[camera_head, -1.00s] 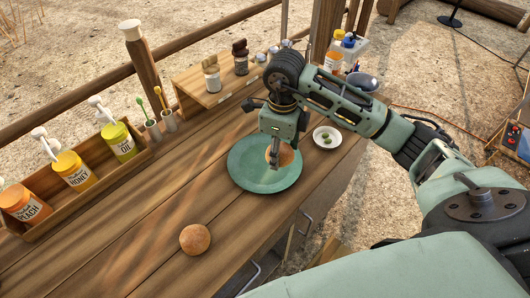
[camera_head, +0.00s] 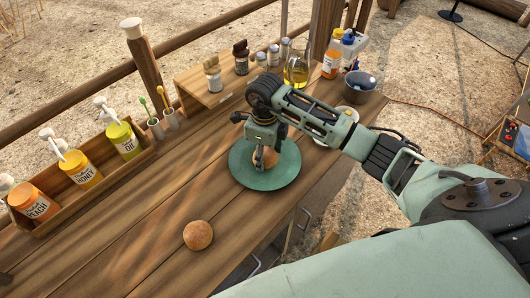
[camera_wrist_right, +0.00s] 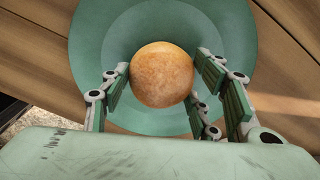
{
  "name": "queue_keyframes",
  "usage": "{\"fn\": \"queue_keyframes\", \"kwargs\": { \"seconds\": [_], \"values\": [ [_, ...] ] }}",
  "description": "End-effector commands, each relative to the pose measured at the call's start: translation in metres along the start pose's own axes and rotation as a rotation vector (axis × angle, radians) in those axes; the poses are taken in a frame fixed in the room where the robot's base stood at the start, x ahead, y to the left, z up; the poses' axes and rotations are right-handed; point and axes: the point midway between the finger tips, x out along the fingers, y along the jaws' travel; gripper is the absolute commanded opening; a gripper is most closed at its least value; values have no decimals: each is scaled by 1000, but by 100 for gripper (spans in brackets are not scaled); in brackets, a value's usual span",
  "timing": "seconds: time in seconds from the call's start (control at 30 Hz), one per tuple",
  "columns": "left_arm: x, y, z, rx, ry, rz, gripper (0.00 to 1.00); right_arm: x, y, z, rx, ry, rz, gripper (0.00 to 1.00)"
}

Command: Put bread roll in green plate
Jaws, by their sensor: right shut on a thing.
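The green plate (camera_head: 270,182) lies on the wooden table; it also shows in the right wrist view (camera_wrist_right: 110,30). My right gripper (camera_head: 263,154) is over the plate, pointing down and shut on a bread roll (camera_head: 268,160). In the right wrist view, the round brown roll (camera_wrist_right: 162,75) sits between the fingers of the right gripper (camera_wrist_right: 160,88), with the plate below it. I cannot tell whether the held roll touches the plate. A second bread roll (camera_head: 198,235) lies on the bare table in front and left of the plate. My left gripper is not in view.
A wooden rack (camera_head: 92,178) with peach, honey and oil bottles stands at the left. A raised wooden shelf (camera_head: 205,92) holds jars at the back. A white dish (camera_head: 348,112) and dark bowl (camera_head: 360,84) are at the right. The table's middle left is clear.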

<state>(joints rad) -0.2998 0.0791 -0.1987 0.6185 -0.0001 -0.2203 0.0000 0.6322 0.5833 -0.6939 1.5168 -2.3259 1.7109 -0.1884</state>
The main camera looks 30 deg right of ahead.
Motion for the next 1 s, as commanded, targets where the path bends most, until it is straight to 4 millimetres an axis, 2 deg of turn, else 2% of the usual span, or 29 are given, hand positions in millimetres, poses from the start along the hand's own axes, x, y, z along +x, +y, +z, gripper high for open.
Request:
{"fn": "queue_keyframes", "kwargs": {
  "seconds": [0.1,0.13,0.33,0.6,0.73,0.77,0.87,1.0],
  "values": [
    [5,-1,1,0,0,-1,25,5,0,0,0,0,-1,37],
    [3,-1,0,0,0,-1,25,3,0,0,0,0,0,59],
    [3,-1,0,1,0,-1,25,3,0,0,0,0,0,75],
    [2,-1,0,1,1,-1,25,2,0,0,0,0,0,75],
    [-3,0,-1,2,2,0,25,-4,0,0,0,-1,0,75],
    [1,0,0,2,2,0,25,-5,-1,1,-1,-3,-2,75],
    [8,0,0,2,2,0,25,-19,-2,1,-2,-5,-5,75],
    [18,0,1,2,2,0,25,-50,-2,1,-1,-5,-7,75]
  ]
}}
